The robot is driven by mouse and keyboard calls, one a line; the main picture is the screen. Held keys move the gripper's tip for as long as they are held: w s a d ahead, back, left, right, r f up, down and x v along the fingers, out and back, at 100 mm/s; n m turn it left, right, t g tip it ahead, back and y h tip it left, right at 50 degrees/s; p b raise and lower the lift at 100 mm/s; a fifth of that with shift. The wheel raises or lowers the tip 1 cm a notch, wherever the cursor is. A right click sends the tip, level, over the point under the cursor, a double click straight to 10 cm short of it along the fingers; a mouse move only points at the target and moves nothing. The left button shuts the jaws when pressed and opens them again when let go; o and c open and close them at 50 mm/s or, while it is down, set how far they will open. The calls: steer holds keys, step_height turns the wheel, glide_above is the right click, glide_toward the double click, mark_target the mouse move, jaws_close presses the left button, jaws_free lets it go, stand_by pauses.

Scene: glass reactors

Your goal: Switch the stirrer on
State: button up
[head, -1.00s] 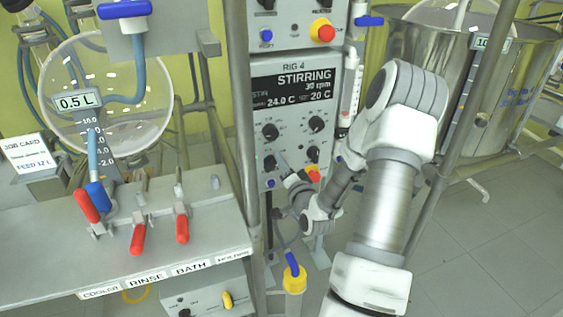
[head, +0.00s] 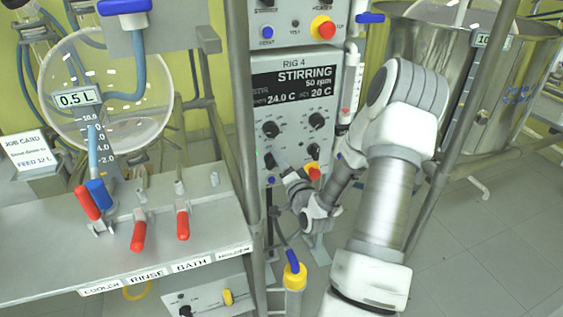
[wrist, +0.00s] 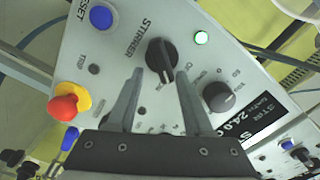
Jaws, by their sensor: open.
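In the head view the display (head: 295,84) reads STIRRING, 50 rpm, 24.0 C and 20 C. My gripper (head: 279,163) is at the panel's lower left there, largely covering the knob.
A red and yellow button (wrist: 66,105) and a blue RESET button (wrist: 102,17) are near the stirrer knob. Another black knob (wrist: 221,97) is to its right. A metal post (head: 243,130) stands left of the panel. Red-handled valves (head: 182,222) sit on the left bench.

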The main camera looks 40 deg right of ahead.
steer(key=shift+s, duration=0.15)
steer(key=p+v, duration=0.9)
steer(key=v, duration=0.8)
steer(key=shift+p, duration=0.3)
steer(key=shift+a+f, duration=0.1)
steer(key=shift+f, duration=0.05)
